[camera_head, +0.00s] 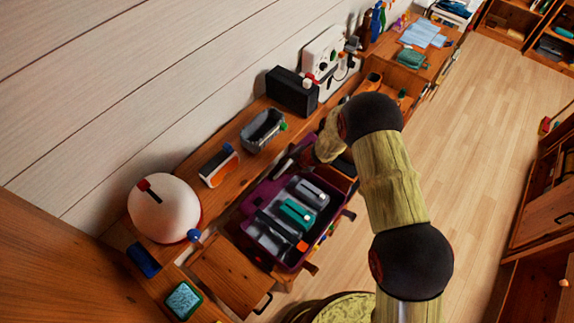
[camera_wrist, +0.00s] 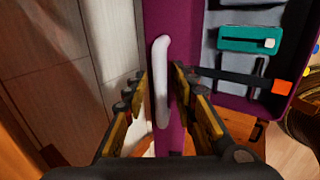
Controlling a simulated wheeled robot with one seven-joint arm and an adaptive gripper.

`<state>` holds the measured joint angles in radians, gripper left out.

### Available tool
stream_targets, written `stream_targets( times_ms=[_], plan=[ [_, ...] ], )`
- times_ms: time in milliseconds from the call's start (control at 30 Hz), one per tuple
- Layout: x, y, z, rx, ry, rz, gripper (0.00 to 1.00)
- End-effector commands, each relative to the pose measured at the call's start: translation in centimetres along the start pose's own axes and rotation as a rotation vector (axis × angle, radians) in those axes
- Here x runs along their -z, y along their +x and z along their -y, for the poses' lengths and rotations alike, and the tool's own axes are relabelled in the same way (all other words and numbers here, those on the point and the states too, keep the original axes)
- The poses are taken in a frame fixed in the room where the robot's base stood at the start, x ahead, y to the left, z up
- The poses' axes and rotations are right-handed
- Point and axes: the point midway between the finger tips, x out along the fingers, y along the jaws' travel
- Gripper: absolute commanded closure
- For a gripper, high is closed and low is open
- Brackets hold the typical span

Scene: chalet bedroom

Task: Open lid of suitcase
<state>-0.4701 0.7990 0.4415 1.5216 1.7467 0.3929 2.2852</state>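The purple suitcase (camera_head: 240,222) lies among wooden furniture in the head view, with its inside exposed. Inside are a teal item (camera_head: 297,212), grey items and an orange piece. In the wrist view, a purple panel of the suitcase (camera_wrist: 176,25) runs upright through the middle, with a pale grey handle (camera_wrist: 161,60) on it. My gripper (camera_wrist: 158,82) is open, its fingers on either side of the handle. I cannot tell whether either finger touches it. In the head view my gripper (camera_head: 312,158) is at the suitcase's far side, partly hidden by my arm.
On the long wooden shelf along the wall stand a black box (camera_head: 291,91), a grey tray (camera_head: 263,131), an orange-and-white box (camera_head: 219,167) and a white dome (camera_head: 164,208). The wooden floor (camera_head: 490,120) to the right is open. Cabinets (camera_head: 545,205) stand at the far right.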

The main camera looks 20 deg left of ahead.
Motion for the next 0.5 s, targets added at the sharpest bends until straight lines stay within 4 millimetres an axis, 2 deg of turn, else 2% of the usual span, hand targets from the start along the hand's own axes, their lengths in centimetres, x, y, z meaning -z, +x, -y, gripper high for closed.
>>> stream_targets(
  times_ms=[300, 500],
  plan=[
    [0.0, -0.2, 0.1, 0.001, 0.001, -0.001, 0.72],
    [0.0, -2.6, 0.0, 0.001, 0.001, 0.001, 0.72]
  ],
)
